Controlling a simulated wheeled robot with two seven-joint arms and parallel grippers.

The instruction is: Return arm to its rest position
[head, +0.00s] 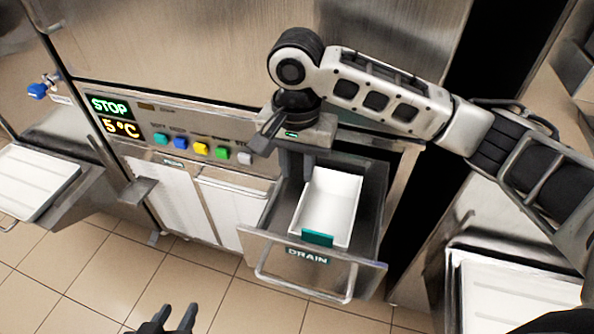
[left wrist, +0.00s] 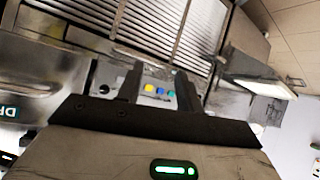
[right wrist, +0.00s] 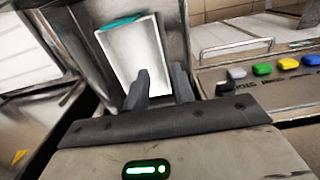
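My right gripper (head: 296,170) points down over the back end of an open drawer labelled DRAIN (head: 375,222). It also shows in the right wrist view (right wrist: 160,88), where its two fingers are apart with nothing between them. A white bin (head: 330,205) with a teal front tab sits in the drawer, close by the fingers; I cannot tell whether they touch it. My left gripper (head: 175,318) is at the bottom edge of the head view, over the tiled floor. In the left wrist view (left wrist: 158,85) its fingers are apart and empty.
The freezer's panel (head: 180,128) carries a STOP and 5°C display and several coloured buttons, left of the right gripper. A metal side tray (head: 32,182) stands at the left and a white tray (head: 515,300) at the lower right. Tiled floor (head: 70,270) is open in front.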

